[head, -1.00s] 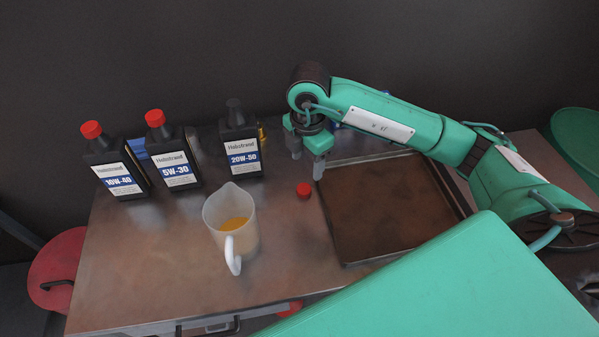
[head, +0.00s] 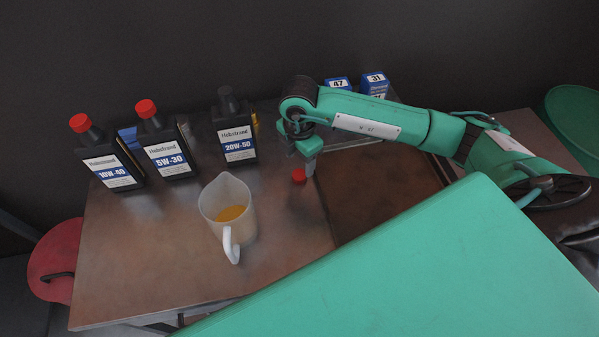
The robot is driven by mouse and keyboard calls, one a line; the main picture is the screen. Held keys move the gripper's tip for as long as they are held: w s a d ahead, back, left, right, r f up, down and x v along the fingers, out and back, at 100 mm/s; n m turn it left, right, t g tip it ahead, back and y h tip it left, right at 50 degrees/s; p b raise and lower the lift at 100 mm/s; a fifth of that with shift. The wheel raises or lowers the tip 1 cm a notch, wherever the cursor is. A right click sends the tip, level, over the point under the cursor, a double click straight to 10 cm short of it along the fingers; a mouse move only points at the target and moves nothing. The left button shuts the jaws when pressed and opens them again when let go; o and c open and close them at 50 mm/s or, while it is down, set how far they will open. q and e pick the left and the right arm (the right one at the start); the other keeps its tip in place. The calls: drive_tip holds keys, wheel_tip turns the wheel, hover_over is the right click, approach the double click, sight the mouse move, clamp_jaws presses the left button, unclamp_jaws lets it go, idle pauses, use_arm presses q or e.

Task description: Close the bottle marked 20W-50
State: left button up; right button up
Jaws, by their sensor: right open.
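The black bottle marked 20W-50 (head: 237,133) stands upright at the back of the table. Its neck is dark and bare, with no red cap on it. A loose red cap (head: 298,175) lies on the table to the right of the bottle, near the tray's left edge. My right gripper (head: 301,163) points down right at the red cap, open, with a finger beside it. The gripper partly covers the cap's surroundings, and I cannot tell whether it touches the cap. My left gripper is not in view.
Bottles marked 10W-40 (head: 107,162) and 5W-30 (head: 165,150), both red-capped, stand to the left. A jug (head: 210,207) with amber liquid stands in front. A dark tray (head: 350,215) lies right. Blue boxes marked 47 (head: 338,84) and 31 (head: 375,86) stand behind my arm.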

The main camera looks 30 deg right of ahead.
sight(299, 174)
drive_tip(key=shift+f, duration=0.6)
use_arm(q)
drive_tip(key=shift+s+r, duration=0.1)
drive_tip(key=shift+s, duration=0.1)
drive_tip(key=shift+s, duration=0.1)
use_arm(e)
drive_tip(key=shift+f, duration=0.15)
wheel_tip(299, 174, down, 4)
drive_tip(key=shift+w+d+f+p, duration=0.1)
drive_tip(key=shift+w+f+p, duration=0.1)
drive_tip(key=shift+p, duration=1)
drive_tip(key=shift+f, duration=0.3)
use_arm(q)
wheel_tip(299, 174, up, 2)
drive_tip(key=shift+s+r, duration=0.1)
use_arm(e)
drive_tip(key=shift+c, duration=0.2)
drive_tip(key=c, duration=1)
